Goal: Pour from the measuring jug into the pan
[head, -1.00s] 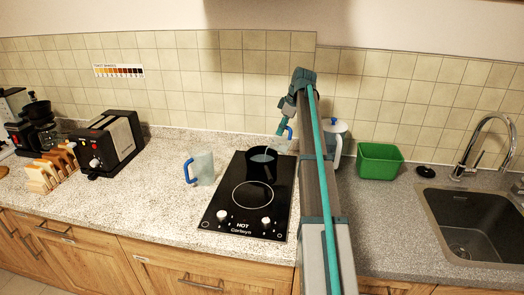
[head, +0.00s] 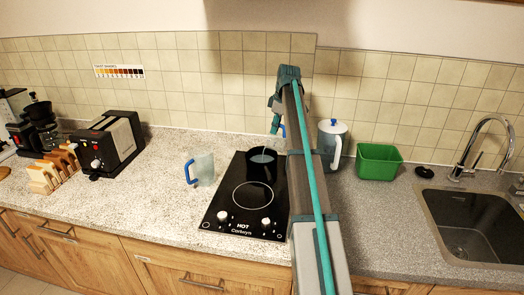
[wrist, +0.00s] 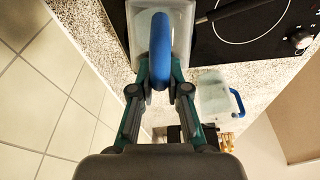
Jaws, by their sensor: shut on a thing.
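The dark pan (head: 261,168) stands on the rear zone of the black hob, with something pale bluish inside it. My gripper (wrist: 160,75) is shut on the blue handle of a clear measuring jug (wrist: 180,52). In the head view my arm hides most of this jug; only a bit of blue shows right of the pan. In the wrist view the jug covers part of the hob edge, and the pan's body is not clear there. I cannot tell the jug's exact tilt or its contents.
A second clear jug with a blue handle (head: 201,168) stands left of the hob (head: 240,215). A white lidded jug (head: 331,145) and a green tub (head: 379,162) stand to the right, before the sink (head: 470,225). A toaster (head: 108,145) is farther left.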

